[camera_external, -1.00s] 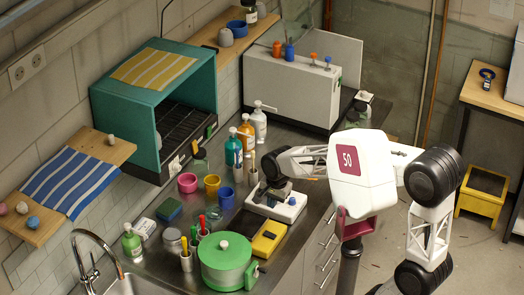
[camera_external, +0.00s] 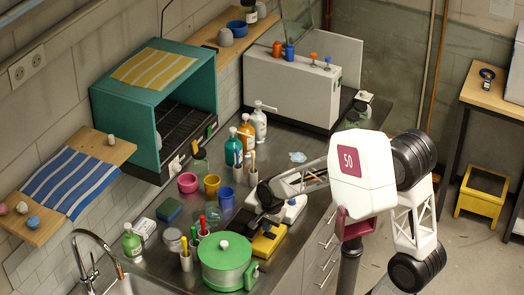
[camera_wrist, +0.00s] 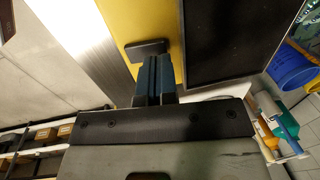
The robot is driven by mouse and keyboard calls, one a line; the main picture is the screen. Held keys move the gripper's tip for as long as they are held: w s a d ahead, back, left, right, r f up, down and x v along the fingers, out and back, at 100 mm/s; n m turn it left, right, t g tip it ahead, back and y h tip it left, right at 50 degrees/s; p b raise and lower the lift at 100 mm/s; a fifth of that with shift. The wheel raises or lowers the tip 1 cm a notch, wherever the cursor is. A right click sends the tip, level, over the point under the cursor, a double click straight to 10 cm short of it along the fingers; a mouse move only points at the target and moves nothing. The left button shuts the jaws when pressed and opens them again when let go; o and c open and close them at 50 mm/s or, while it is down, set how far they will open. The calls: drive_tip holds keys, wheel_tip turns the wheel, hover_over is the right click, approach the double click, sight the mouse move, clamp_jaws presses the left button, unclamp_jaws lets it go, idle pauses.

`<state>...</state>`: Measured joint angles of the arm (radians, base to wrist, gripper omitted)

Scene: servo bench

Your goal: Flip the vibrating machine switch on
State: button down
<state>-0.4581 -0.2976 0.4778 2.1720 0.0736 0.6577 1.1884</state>
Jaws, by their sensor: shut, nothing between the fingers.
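A yellow and dark machine (camera_external: 268,243) lies on the metal bench, right of the green pot; I take it as the vibrating machine. In the wrist view its yellow top (camera_wrist: 118,14) borders a large black panel (camera_wrist: 235,35). A small dark block (camera_wrist: 146,48), perhaps the switch, sits on the yellow face, just beyond my fingertips. My gripper (camera_wrist: 155,62) is shut with its fingers together and empty. In the external view my gripper (camera_external: 264,222) is low over the machine and partly hides it. Contact with the dark block, and the block's position, cannot be told.
A green pot (camera_external: 226,262) stands close left of the machine. A white device (camera_external: 287,212) is behind it, partly covered by my arm. Cups, including a blue cup (camera_external: 226,197), and several bottles stand farther back. The sink (camera_external: 130,284) is front left.

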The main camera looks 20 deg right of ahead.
drive_tip(key=shift+w+f, duration=0.1)
drive_tip(key=shift+f, duration=0.65)
drive_tip(key=shift+a+f, duration=0.1)
drive_tip(key=shift+f+g, duration=0.15)
drive_tip(key=shift+g, duration=0.15)
drive_tip(key=shift+s+d+r, duration=0.25)
drive_tip(key=shift+s+d, duration=0.25)
idle(0.5)
